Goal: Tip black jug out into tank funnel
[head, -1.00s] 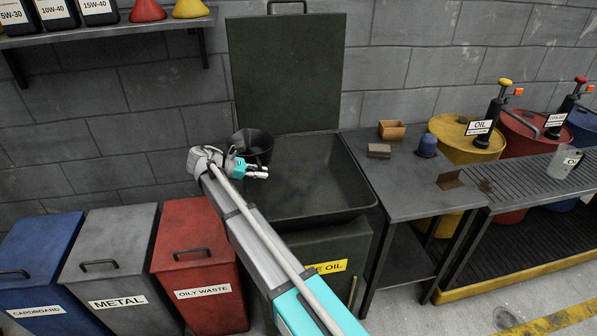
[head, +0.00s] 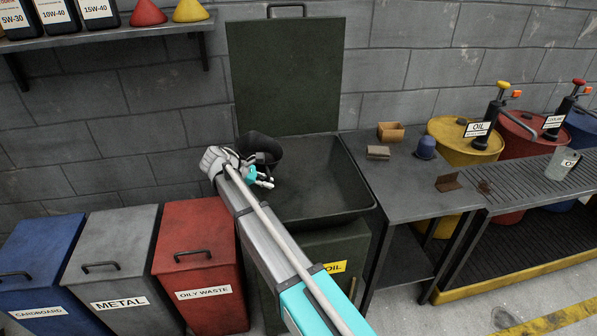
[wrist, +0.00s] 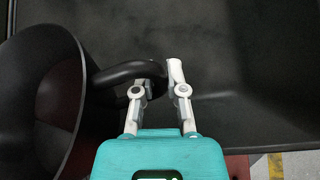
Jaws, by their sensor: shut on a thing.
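The black jug (head: 263,147) is tilted over the left part of the dark tank funnel (head: 325,200), a wide square basin with its lid (head: 285,80) raised against the wall. My gripper (head: 266,181) is beside the jug, above the basin. In the wrist view my gripper (wrist: 162,78) is shut on the jug's curved black handle (wrist: 122,72). The jug's body (wrist: 40,100) fills the left of that view, with its wide mouth showing a dark inside. I cannot tell whether there is liquid in it, and no stream shows.
Red (head: 200,255), grey (head: 112,265) and blue bins stand left of the tank. A grey bench (head: 400,195) with small items adjoins the basin on the right. Oil drums with pumps stand further right. A shelf (head: 110,35) with bottles and funnels hangs at upper left.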

